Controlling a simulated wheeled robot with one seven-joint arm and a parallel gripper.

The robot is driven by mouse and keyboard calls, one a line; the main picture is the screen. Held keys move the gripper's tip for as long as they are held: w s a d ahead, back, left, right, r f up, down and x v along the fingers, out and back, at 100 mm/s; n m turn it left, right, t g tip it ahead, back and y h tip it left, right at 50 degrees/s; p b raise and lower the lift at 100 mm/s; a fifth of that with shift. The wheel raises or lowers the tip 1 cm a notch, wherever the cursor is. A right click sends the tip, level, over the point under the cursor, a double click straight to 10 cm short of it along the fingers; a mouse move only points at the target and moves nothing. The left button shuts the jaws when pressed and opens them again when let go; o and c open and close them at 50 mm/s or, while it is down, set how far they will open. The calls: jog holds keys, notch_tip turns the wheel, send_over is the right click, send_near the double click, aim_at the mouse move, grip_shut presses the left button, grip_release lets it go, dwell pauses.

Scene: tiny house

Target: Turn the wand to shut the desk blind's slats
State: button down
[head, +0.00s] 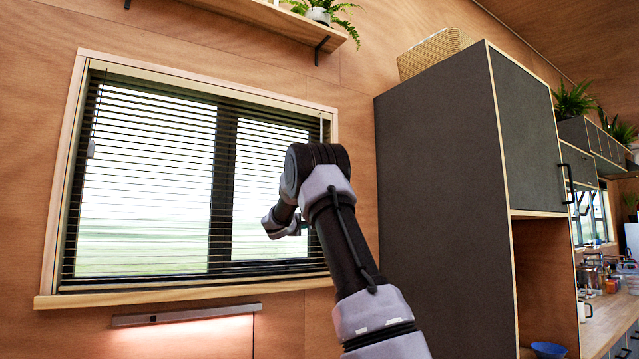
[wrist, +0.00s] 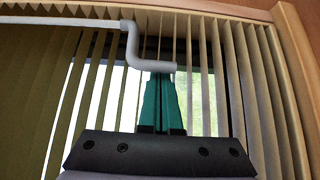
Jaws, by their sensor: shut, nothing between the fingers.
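The desk blind (head: 150,170) hangs in the window; its dark slats have gaps that let daylight through. In the wrist view the slats (wrist: 270,95) also stand apart, with bright outdoors between them. The white wand (wrist: 60,20) comes in from the left edge of the wrist view and ends in a cranked handle (wrist: 132,48). My gripper (wrist: 162,77) has its green fingers shut together, empty, with tips right by the handle's end; I cannot tell whether they touch it. In the head view my arm hides the fingers and the wand's lower part.
A pull cord with a pale tassel (head: 91,148) hangs at the blind's left. A tall dark cabinet (head: 440,190) stands close to the right of my arm. A wooden sill (head: 150,295) and a lit bar (head: 185,315) are below the window. A shelf (head: 270,20) is above.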

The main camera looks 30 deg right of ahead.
jog(key=shift+s+d, duration=0.6)
dwell(0.3)
jog(key=shift+s+d, duration=0.55)
jog(key=shift+d, duration=0.1)
jog(key=shift+s+d, duration=1.2)
jog(key=shift+s, duration=0.15)
jog(key=w+a+v, duration=0.1)
jog(key=v, duration=0.8)
dwell(1.0)
